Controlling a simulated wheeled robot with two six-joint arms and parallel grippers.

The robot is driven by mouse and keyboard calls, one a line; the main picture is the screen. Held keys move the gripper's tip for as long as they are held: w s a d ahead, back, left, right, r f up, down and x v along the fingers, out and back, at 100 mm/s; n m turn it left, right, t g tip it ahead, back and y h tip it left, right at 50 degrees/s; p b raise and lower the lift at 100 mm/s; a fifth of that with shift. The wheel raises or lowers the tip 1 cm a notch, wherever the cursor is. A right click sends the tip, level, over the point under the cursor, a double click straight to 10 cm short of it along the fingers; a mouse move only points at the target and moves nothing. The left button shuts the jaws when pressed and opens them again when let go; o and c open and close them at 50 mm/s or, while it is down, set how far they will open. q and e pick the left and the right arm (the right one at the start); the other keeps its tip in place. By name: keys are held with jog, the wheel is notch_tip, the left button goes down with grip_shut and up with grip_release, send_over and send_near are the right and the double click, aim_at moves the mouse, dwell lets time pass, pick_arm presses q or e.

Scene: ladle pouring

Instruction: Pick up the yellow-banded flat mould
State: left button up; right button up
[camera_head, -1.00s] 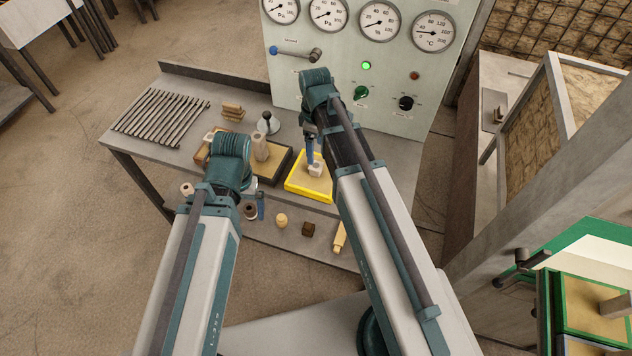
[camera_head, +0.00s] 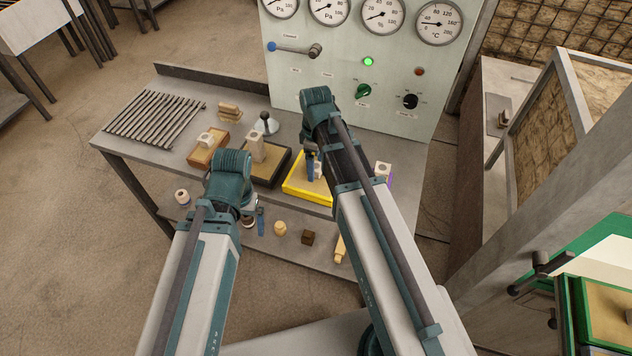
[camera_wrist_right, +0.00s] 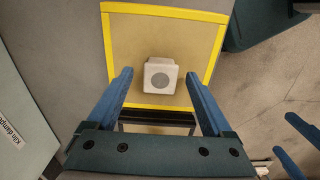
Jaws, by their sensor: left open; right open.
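The yellow-banded flat mould (camera_head: 306,197) lies on the workbench, with a sand-coloured face inside its yellow rim. In the right wrist view its rim (camera_wrist_right: 165,11) fills the upper middle, and a pale block (camera_wrist_right: 161,76) with a round grey top stands on its face. My right gripper (camera_head: 313,168) is above the mould and open. In the right wrist view its two blue fingers (camera_wrist_right: 158,75) are on either side of the block, with gaps visible. My right arm hides the mould's right part in the head view. My left gripper (camera_head: 256,221) is open near the bench's front, away from the mould.
A dark-rimmed mould (camera_head: 267,183) with a tall pale block and a brown-rimmed mould (camera_head: 207,152) stand left of it. A purple-edged item (camera_head: 390,183) shows to the right. Small pieces lie on the lower shelf (camera_head: 290,254). The gauge panel (camera_head: 345,90) rises behind.

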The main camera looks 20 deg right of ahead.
grip_shut()
dwell(0.4)
dwell(1.0)
